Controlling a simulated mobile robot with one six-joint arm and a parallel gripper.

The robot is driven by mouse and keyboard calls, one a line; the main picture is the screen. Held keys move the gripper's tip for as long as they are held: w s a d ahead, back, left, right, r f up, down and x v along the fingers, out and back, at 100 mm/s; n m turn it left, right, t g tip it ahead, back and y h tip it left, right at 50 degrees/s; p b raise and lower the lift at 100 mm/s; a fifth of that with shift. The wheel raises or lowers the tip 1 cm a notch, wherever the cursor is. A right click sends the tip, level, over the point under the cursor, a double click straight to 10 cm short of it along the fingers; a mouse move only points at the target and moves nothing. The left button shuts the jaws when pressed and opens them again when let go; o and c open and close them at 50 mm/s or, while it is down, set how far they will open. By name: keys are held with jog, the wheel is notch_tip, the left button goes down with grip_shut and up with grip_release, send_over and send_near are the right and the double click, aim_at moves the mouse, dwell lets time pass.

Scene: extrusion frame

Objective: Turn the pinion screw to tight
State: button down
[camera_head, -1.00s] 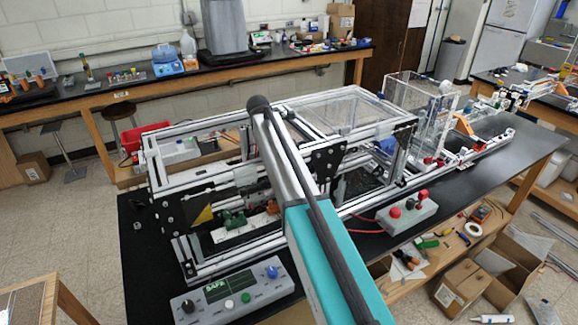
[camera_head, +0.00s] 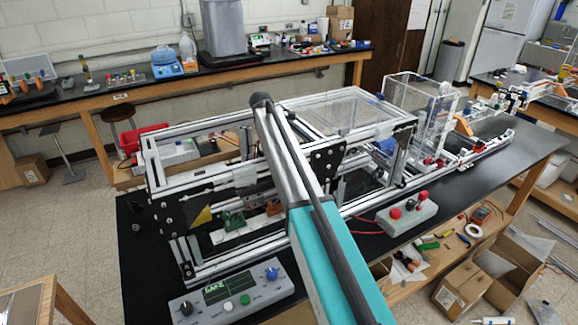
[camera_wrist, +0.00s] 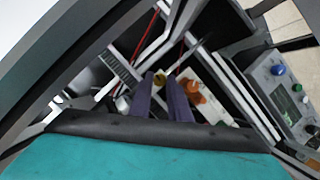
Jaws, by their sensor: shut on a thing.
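In the wrist view the two dark purple fingers of my gripper (camera_wrist: 159,84) reach forward into the frame. A small round brass-coloured knob (camera_wrist: 160,77), which looks like the pinion screw, sits between their tips, and the gripper is shut on it. The fingers cover part of the knob, and I see no mark that tells how tight it is. An orange part (camera_wrist: 196,94) on a pale plate lies just right of the fingertips. In the head view my arm covers the gripper and the screw.
The aluminium extrusion frame (camera_head: 215,262) surrounds the work spot, with bars close to my arm. A grey control box (camera_head: 229,294) with a green screen stands in front. A box with red knobs (camera_head: 407,213) stands to the right. A green part (camera_head: 233,220) lies inside the frame.

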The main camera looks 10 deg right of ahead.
jog(key=shift+w+r, duration=0.2)
jog(key=c, duration=1.7)
grip_release()
jog(key=shift+o, duration=0.2)
jog(key=shift+f, duration=0.1)
jog(key=p+v, duration=0.1)
jog(key=v, duration=0.6)
jog(key=shift+r, duration=0.25)
jog(key=shift+s+a, duration=0.1)
